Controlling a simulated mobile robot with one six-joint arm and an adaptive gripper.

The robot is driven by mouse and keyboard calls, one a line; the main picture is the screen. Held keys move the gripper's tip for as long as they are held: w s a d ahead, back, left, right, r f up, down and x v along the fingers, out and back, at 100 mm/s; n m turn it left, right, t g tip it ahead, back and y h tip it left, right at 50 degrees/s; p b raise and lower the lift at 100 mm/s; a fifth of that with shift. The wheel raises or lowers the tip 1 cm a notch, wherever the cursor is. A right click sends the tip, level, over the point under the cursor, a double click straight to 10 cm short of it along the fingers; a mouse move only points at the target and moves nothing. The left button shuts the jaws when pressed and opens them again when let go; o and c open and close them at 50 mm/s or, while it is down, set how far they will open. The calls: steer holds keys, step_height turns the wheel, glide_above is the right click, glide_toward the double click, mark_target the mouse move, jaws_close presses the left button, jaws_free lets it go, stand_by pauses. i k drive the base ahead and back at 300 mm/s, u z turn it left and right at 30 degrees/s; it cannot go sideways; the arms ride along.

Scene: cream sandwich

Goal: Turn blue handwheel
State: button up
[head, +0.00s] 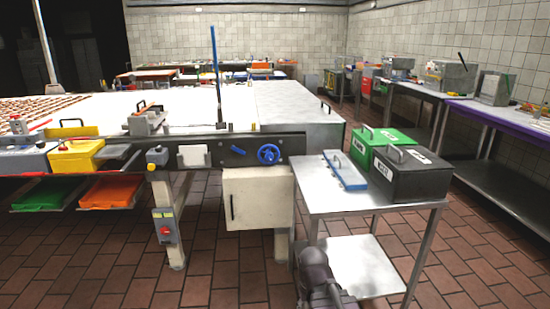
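The blue handwheel (268,154) is a small spoked wheel on the dark side rail of the long machine table, above a cream cabinet. It faces the camera and nothing covers it. A dark rounded part of my own arm shows at the bottom edge, right of the cabinet and below the handwheel, well apart from it. My gripper cannot be made out in this view.
A metal cart (335,201) stands right of the handwheel, carrying a blue-edged tray (343,170), a green box (385,145) and a black box (408,175). The cream cabinet (257,200) sits below the wheel. Open tiled floor (225,285) lies in front.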

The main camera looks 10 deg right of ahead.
mark_target(269, 156)
steer(key=u, duration=0.25)
steer(key=i, duration=1)
steer(key=z, duration=0.25)
